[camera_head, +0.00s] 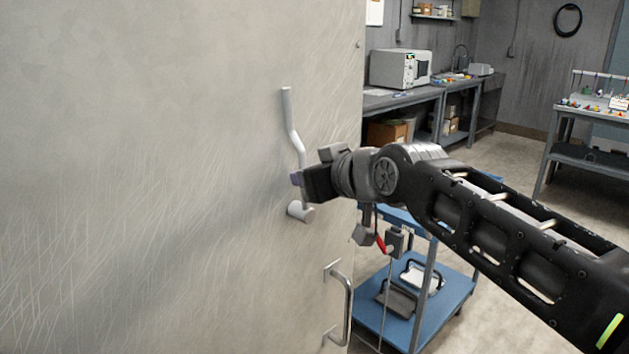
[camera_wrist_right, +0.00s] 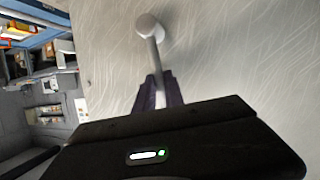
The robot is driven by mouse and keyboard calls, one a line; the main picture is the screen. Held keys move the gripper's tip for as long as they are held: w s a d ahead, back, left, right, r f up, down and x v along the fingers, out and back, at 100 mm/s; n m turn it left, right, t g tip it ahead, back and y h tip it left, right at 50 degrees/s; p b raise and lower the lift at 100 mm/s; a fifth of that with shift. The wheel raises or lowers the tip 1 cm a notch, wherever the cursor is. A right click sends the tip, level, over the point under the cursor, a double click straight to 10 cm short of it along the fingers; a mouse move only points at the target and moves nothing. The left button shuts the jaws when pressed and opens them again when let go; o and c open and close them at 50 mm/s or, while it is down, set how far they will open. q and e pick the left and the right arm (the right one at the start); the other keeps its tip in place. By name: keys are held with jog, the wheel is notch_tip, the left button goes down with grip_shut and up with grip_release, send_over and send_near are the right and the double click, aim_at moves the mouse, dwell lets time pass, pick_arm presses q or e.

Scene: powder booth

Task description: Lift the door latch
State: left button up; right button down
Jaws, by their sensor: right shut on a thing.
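The door latch (camera_head: 291,125) is a bent light-grey lever on the pale scratched door (camera_head: 180,150). It stands nearly upright above its round pivot (camera_head: 299,211). My right gripper (camera_head: 297,179) reaches in from the right and is shut on the lever a little above the pivot, hiding that part of it. In the right wrist view the latch (camera_wrist_right: 150,45) runs from its round pivot down between the two dark fingers (camera_wrist_right: 158,92). My left gripper is in neither view.
A D-shaped door handle (camera_head: 347,305) sits below the latch near the door's edge. A blue cart (camera_head: 455,296) stands beyond the door, under my right arm. Benches with a microwave-like box (camera_head: 400,69) are farther back. Open floor lies at the right.

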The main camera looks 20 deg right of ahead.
jog(key=shift+a+f, duration=0.15)
jog(key=shift+a, duration=0.05)
jog(key=shift+s, duration=0.1)
jog(key=c, duration=1.4)
grip_release()
jog(key=shift+c, duration=0.2)
jog(key=a+b+v, duration=0.1)
jog(key=v, duration=0.6)
jog(key=shift+s+d, duration=0.35)
jog(key=shift+d, duration=0.1)
